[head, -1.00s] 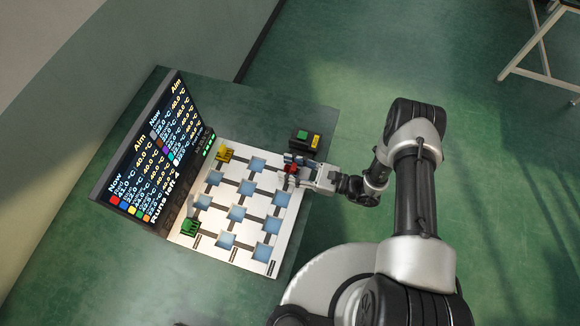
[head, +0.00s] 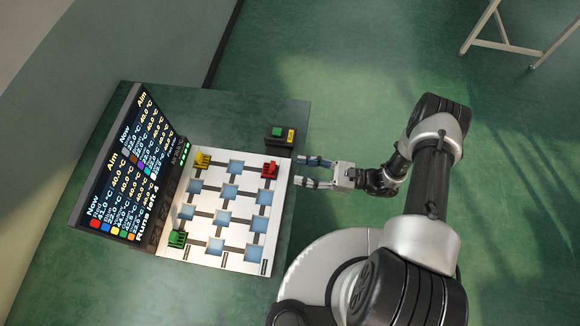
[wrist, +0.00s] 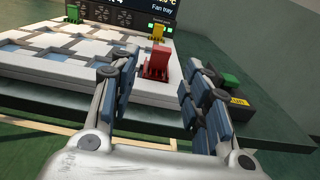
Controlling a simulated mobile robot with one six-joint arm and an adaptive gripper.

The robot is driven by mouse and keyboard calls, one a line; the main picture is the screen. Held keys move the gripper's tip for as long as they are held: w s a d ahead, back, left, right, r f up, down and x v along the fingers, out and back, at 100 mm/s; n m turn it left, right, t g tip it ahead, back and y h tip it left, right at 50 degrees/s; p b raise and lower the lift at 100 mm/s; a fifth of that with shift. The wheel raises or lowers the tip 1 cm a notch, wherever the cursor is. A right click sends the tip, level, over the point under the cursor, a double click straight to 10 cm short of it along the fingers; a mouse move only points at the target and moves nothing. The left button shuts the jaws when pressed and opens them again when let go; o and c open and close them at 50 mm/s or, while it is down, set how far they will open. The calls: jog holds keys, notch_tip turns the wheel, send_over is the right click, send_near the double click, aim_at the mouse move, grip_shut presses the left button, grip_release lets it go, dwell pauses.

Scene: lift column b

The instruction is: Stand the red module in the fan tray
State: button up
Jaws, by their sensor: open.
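The red module (head: 270,170) stands upright at the back right corner of the white fan tray (head: 233,262). In the wrist view the red module (wrist: 157,63) stands on the tray, ahead of and between my fingers. My gripper (head: 304,171) is open and empty, just right of the tray's edge and apart from the red module. In the wrist view my gripper (wrist: 155,78) shows its two fingers spread wide. A yellow module (head: 203,159) stands at the tray's back left, and a green module (head: 177,238) stands at its front left.
A display (head: 125,165) with temperature readings stands along the tray's left side and reads "Runs left 4". A dark box (head: 281,136) with a green button and yellow label sits behind the red module. Pale blue squares (head: 236,167) joined by dark slots cover the tray.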

jog(key=s+d+r+n+g+h, duration=0.15)
jog(key=r+n+g+h, duration=0.35)
jog(key=r, duration=0.7)
jog(key=d+r+n+g+h, duration=0.1)
jog(key=d+r+n+h, duration=0.15)
jog(key=r+n, duration=0.7)
jog(key=s+d+r+n+t+h, duration=0.2)
jog(key=s+d+r+t+h, duration=0.2)
jog(key=r, duration=0.5)
jog(key=s+d+r+n+t+h, duration=0.2)
jog(key=s+d+r+t+h, duration=0.2)
jog(key=s+r, duration=0.4)
notch_tip(320, 180, up, 2)
jog(key=shift+s+d+r+t+h, duration=0.3)
jog(key=shift+t+h, duration=0.5)
jog(key=shift+h, duration=0.45)
jog(key=shift+w+f, duration=0.1)
jog(key=shift+f, duration=0.1)
jog(key=shift+f+b, duration=0.8)
jog(key=shift+b, duration=0.15)
